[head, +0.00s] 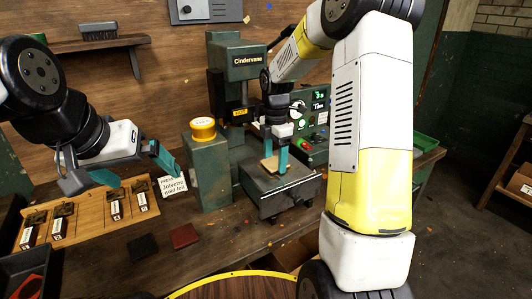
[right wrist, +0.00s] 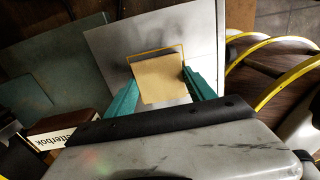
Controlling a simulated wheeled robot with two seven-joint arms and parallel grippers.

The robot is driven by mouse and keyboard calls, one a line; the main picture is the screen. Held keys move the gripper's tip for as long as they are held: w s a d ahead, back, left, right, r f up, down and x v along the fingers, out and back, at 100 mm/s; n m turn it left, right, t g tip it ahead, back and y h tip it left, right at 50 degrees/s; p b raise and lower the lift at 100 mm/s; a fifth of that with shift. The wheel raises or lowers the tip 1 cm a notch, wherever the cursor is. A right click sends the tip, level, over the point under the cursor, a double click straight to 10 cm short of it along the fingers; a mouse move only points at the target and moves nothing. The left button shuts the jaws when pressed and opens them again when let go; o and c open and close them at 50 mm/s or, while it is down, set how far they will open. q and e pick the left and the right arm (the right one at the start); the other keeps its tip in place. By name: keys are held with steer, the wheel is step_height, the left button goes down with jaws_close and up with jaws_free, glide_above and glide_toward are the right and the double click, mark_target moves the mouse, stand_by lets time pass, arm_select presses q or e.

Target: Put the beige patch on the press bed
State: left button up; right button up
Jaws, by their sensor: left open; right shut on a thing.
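The beige patch (head: 269,164) is a small flat square held between the teal fingers of my right gripper (head: 276,160). The press bed (head: 300,186) is a grey metal plate under the press head, directly below the patch. In the right wrist view the patch (right wrist: 160,82) lies over the bed (right wrist: 112,48), covering most of a thin yellow outline. The outline's far edge shows beyond the patch. I cannot tell whether the patch touches the bed. My left gripper (head: 134,168) is open and empty, above the bench to the left.
The green press (head: 236,62) stands behind the bed, with a control panel at its right. A green pedestal with a yellow-topped cylinder (head: 203,129) stands close left. A wooden tray (head: 88,212) with several boxes, a small sign and dark red (head: 184,236) and black (head: 142,248) squares lie left.

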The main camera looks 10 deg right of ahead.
mark_target(275, 163)
steer(key=shift+f, duration=0.2)
steer(key=o, duration=1.4)
steer(key=shift+r, duration=0.1)
step_height(275, 163, up, 12)
steer(key=s+r+m+t, duration=0.2)
steer(key=s+r+m, duration=0.2)
steer(key=s+m, duration=0.15)
steer(key=s+m+t, duration=0.1)
steer(key=s+m, duration=0.4)
steer(key=s, duration=0.1)
steer(key=s+a+m+t+y, duration=0.1)
steer(key=s+m, duration=0.4)
steer(key=s, duration=0.1)
steer(key=s+a+m+t+y, duration=0.1)
steer(key=s+m+t, duration=0.1)
steer(key=s+m, duration=0.4)
steer(key=shift+s+a, duration=0.1)
steer(key=shift+s, duration=0.3)
